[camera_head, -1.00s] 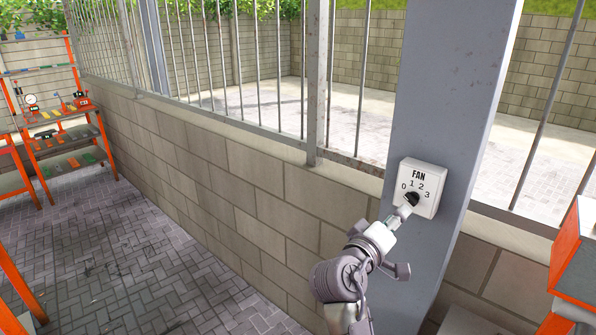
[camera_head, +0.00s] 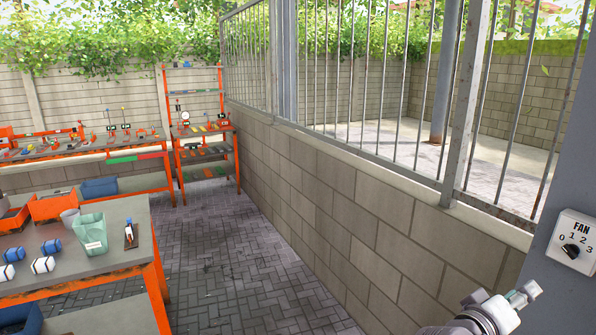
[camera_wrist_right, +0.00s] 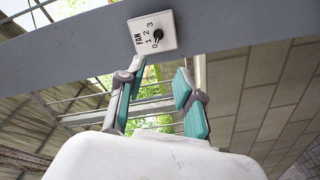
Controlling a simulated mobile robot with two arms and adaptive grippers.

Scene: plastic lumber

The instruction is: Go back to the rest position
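The white fan switch (camera_head: 577,241) is on the grey post at the right edge of the head view, marked FAN with 0 to 3 around a dark knob (camera_head: 571,250). My right gripper (camera_head: 526,293) is below and left of the switch, apart from it, with nothing held. In the right wrist view, its two teal-padded fingers (camera_wrist_right: 158,88) are spread with an empty gap. The switch (camera_wrist_right: 153,34) shows beyond the fingertips there. I cannot tell for sure which number the knob points to. My left gripper is not in view.
An orange-framed table (camera_head: 125,215) with a green bin (camera_head: 90,234) and blue-white rolls stands at left. Another workbench (camera_head: 110,148) and a shelf (camera_head: 207,150) are behind. A block wall with railing (camera_head: 330,205) runs along the right. The paved floor (camera_head: 235,265) between is clear.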

